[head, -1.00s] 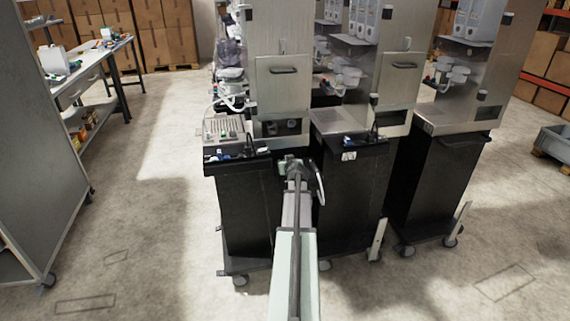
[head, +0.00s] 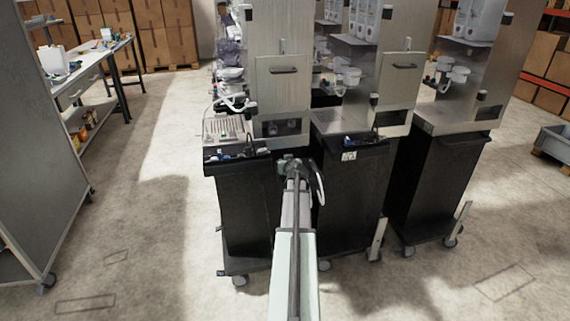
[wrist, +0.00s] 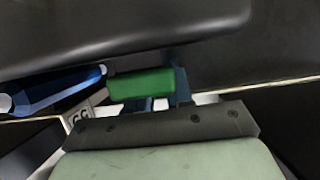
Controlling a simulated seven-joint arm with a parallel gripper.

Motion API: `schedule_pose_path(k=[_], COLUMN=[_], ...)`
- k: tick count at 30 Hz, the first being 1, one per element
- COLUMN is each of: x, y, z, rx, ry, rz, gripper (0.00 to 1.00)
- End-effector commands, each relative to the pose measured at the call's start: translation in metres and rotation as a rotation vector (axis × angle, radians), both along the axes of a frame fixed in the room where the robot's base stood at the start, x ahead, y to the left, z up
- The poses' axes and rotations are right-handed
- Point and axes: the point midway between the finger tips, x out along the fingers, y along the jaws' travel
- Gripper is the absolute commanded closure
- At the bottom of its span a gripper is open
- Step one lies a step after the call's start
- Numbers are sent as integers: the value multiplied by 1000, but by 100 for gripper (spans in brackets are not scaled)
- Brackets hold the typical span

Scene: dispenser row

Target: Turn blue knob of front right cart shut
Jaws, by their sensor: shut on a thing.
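Three black carts under steel dispensers show in the head view: left (head: 240,205), middle (head: 350,195) and right (head: 435,185). Small blue parts also sit on the left cart's tray (head: 226,156) and the middle cart's top (head: 350,140).
The black undersides and walls of the carts crowd the gripper above and at the sides. A workbench (head: 85,85) and a grey cabinet (head: 40,150) stand at the left. Floor is open between them and the carts, and in front.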

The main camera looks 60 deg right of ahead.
Motion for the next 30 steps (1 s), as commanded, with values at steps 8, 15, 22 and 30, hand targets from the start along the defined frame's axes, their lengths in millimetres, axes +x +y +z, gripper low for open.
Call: schedule_pose_path(k=[8,15,22,30], x=[0,0,1,1], y=[1,2,2,2], z=[-2,-3,-2,-2], rx=[7,8,5,5], ry=[9,9,5,3], rz=[-38,-101,-129,-131], gripper=[100,100,100,100])
